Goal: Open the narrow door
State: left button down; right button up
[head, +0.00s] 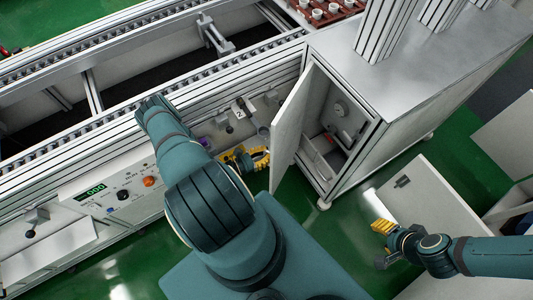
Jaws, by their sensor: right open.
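A narrow door (292,128), a tall pale panel, stands swung out from the left front edge of the grey metal cabinet (420,70). The opening beside it shows the cabinet interior (340,120), with a round dial and small fittings inside. My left gripper (247,158), with yellow fingers, is just left of the door's free edge, partly hidden by my arm. I cannot tell whether it touches the door or how far its jaws are apart. My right gripper (381,238) is open and empty, low at the right, away from the narrow door.
A wider pale panel with a black handle (402,181) is at the right, near my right gripper. A conveyor (140,80) runs along the back left, with a control panel (115,194) on its front. Green floor (345,225) shows clear below the cabinet.

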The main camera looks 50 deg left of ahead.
pick_arm(q)
jog(key=shift+s+f, duration=0.15)
jog(key=shift+s, duration=0.05)
jog(key=c, duration=1.1)
grip_release()
jog(key=shift+c, duration=0.2)
jog(key=shift+o, duration=0.6)
jog(key=v, duration=1.2)
